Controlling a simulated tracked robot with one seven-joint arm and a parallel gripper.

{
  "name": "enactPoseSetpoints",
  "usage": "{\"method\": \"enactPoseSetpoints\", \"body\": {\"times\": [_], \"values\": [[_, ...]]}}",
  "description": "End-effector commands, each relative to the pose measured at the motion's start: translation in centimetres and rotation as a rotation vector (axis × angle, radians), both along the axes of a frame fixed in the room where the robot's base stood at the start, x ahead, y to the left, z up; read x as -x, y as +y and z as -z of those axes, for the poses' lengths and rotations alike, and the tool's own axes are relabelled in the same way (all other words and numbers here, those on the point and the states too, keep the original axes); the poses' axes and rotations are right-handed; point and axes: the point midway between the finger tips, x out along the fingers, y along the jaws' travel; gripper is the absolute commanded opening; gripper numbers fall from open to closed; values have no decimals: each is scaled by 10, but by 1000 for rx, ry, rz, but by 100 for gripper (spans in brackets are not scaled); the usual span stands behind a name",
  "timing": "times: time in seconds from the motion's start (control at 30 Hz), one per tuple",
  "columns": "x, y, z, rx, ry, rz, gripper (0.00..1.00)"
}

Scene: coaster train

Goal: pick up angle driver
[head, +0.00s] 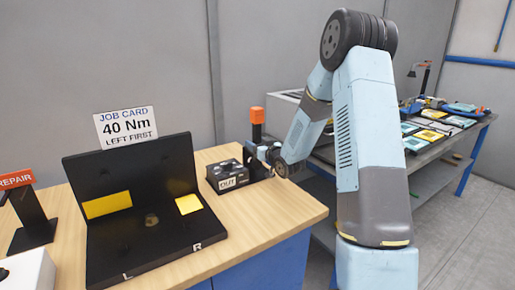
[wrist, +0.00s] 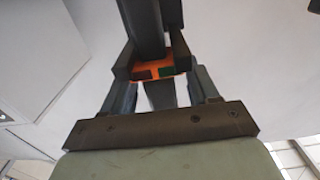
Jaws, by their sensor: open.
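The angle driver looks to be the upright tool with an orange top (head: 257,116) and a dark lower part, beside the black OUT box at the table's right end. My gripper (head: 272,158) is low beside this tool, at its right, and partly hides its lower part. In the wrist view, my gripper (wrist: 152,64) has its fingers apart, on either side of an orange and black part (wrist: 158,70). A dark shaft runs up from it. Whether the fingers touch it cannot be told.
The black OUT box (head: 227,176) stands just left of the tool. A black L/R stand (head: 150,225) with yellow patches and a job card (head: 125,126) fills the table's middle. A REPAIR sign (head: 15,181) is at far left. A cluttered bench (head: 455,150) stands behind right.

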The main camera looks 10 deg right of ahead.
Motion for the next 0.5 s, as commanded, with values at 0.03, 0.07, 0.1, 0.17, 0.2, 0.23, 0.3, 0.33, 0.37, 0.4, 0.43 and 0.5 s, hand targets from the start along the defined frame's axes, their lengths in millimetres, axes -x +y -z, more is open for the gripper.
{"method": "enactPoseSetpoints", "body": {"times": [0.03, 0.07, 0.1, 0.17, 0.2, 0.23, 0.3, 0.33, 0.37, 0.4, 0.43, 0.5], "values": [[0, 0, 0, 0, 0, 0, 60], [0, 0, 0, 0, 0, 0, 60], [0, 0, 0, 0, 0, 0, 59], [0, 0, 0, 0, 0, 0, 53], [0, 0, 0, 0, 0, 0, 49], [0, 0, 0, 0, 0, 0, 46], [0, 0, 0, 0, 0, -1, 39], [0, 0, 0, 0, 0, -1, 37], [0, 0, 0, 0, 0, -1, 34], [0, 0, 0, 0, 0, -1, 30], [0, 0, 0, 0, 0, -1, 27], [0, 0, 0, 0, 0, 0, 20]]}}
